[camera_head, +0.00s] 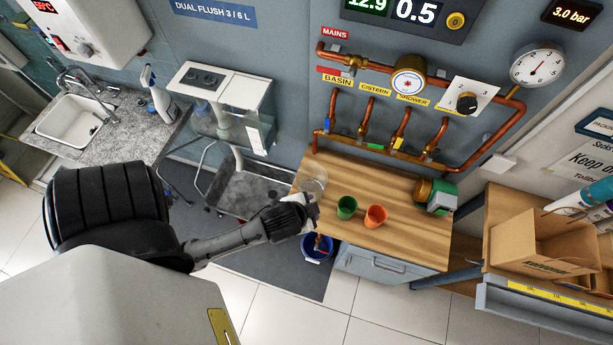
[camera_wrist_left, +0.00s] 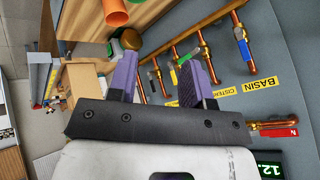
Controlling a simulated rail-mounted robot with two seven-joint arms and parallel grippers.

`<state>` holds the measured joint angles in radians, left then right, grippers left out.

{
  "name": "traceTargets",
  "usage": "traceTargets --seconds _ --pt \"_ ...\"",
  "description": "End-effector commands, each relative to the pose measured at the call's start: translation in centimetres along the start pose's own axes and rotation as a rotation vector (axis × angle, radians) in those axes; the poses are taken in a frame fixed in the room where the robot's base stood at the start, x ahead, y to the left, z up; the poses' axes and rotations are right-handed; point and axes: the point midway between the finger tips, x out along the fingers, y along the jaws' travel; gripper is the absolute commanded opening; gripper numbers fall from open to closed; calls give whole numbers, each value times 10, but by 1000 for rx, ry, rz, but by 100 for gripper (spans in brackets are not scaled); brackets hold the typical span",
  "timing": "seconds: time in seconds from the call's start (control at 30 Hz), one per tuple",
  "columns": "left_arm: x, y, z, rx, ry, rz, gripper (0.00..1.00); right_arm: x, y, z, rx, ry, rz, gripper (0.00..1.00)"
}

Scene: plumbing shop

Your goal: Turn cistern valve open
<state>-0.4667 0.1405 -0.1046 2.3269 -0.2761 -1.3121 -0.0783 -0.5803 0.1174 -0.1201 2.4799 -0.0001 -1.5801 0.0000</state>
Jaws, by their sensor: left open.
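The cistern valve sits on the copper pipe (camera_head: 363,118) below the CISTERN label (camera_head: 375,89) on the wall. A green handle (camera_head: 375,146) shows at its lower end. A blue handle (camera_head: 327,123) is to its left and a yellow handle (camera_head: 398,143) to its right. My left gripper (camera_head: 314,213) is over the left edge of the wooden counter, apart from the valves. In the left wrist view its two purple fingers (camera_wrist_left: 160,62) are spread with nothing between them. The pipes lie beyond the fingers, and the right finger partly hides the cistern pipe. My right gripper is not in view.
A green cup (camera_head: 347,207) and an orange cup (camera_head: 376,216) stand on the wooden counter (camera_head: 410,245) below the pipes. A clear glass (camera_head: 313,180) is beside my gripper. A brass and green device (camera_head: 436,194) stands at the right. A blue bucket (camera_head: 317,247) is on the floor.

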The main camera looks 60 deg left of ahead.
Motion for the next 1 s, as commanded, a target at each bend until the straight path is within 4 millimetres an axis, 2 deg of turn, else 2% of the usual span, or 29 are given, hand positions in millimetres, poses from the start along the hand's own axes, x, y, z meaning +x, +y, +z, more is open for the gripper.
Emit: traceTargets --seconds 0.2,0.77,0.87,1.0 --pt "-10 4 3 -16 -21 33 46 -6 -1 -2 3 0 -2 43" --pt "-10 4 3 -19 -22 36 46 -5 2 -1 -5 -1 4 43" --pt "-1 6 2 -21 -11 32 46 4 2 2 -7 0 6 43" --pt "26 11 -7 -36 38 17 46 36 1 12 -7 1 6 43"
